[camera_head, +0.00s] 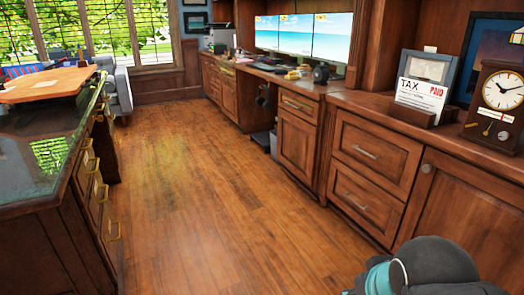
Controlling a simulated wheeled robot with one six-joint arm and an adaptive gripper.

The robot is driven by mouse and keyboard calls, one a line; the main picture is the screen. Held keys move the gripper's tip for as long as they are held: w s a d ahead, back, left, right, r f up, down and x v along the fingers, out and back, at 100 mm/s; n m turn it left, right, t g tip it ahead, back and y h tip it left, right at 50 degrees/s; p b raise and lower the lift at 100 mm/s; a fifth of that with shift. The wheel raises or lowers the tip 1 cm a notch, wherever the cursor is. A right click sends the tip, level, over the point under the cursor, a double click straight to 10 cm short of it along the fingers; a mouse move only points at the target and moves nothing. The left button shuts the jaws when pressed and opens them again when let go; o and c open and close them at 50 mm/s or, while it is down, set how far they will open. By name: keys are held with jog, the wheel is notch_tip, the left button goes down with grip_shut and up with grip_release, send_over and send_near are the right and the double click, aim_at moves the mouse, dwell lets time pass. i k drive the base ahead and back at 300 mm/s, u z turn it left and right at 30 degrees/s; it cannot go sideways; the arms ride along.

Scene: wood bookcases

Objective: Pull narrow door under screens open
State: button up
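The narrow door (296,147) is a dark wood panel in the desk unit, below and to the right of the screens (304,36). It looks closed, flush in its frame. A narrow drawer (297,104) with a metal pull sits directly above it. Any knob on the door is too small to make out. A dark rounded part of my arm with a teal band shows at the bottom right. My gripper's fingers are not in view.
Wide drawers (365,170) and a larger cabinet door (462,215) stand right of the narrow door. An open knee space lies to its left. A glass-topped desk (40,175) bounds the left side. The wood floor (200,190) between is clear.

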aim_at(297, 138)
jog(key=z, duration=0.05)
jog(key=i, duration=3.25)
jog(key=u, duration=0.4)
